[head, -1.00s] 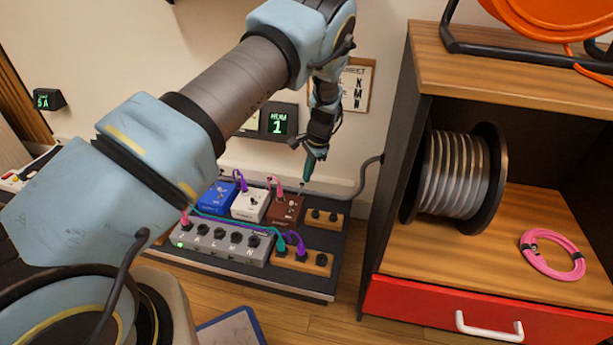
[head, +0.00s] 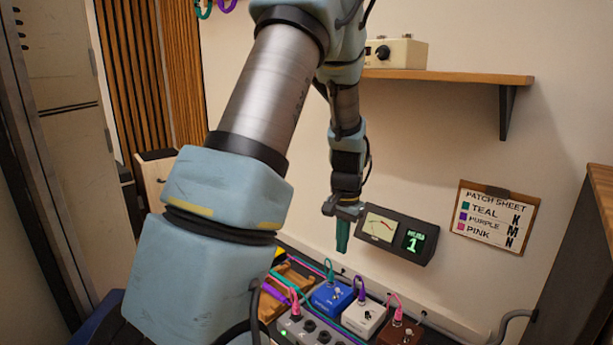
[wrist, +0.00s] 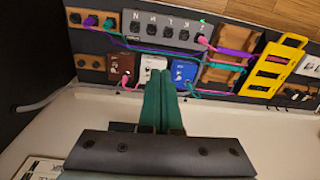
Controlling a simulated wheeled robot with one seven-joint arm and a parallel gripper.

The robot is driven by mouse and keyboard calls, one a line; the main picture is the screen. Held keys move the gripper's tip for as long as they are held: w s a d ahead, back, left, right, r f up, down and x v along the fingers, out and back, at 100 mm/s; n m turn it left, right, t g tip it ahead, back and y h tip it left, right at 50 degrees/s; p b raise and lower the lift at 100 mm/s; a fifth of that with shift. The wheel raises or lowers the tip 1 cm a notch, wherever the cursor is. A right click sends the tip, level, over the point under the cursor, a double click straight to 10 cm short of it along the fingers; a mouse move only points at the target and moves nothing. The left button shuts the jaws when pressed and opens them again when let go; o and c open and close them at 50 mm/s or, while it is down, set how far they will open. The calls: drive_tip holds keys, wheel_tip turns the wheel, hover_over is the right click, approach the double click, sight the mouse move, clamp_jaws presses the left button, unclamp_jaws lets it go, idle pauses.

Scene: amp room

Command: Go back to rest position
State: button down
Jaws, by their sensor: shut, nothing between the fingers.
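My gripper (head: 342,236) hangs pointing down in front of the wall in the head view, its teal fingers closed together. In the wrist view the fingers (wrist: 165,103) lie side by side with nothing between them. They are above and apart from the pedals. My arm is bent, its upper links filling the left middle of the head view. Below are a blue pedal (head: 331,297), a white pedal (head: 363,317) and a brown pedal (head: 399,335) with cables plugged in.
A grey switch box (wrist: 163,30) and a yellow piece (wrist: 274,66) share the pedalboard. A wall meter (head: 396,236) reads 1. A patch sheet (head: 495,216) hangs to its right. A wooden shelf (head: 450,77) holds a cream box (head: 397,52).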

drive_tip(key=s+a+r+n+t, duration=0.1)
drive_tip(key=s+a+r+n, duration=0.25)
drive_tip(key=s+a, duration=0.4)
drive_tip(key=s+a+r+n, duration=0.3)
drive_tip(key=s+a+r, duration=0.1)
drive_tip(key=s+a, duration=0.35)
wheel_tip(320, 180, up, 28)
drive_tip(key=w+p, duration=0.1)
drive_tip(key=p, duration=2.7)
drive_tip(key=shift+w+a+r+p, duration=0.15)
drive_tip(key=shift+w+a+p, duration=0.1)
drive_tip(key=shift+p, duration=0.15)
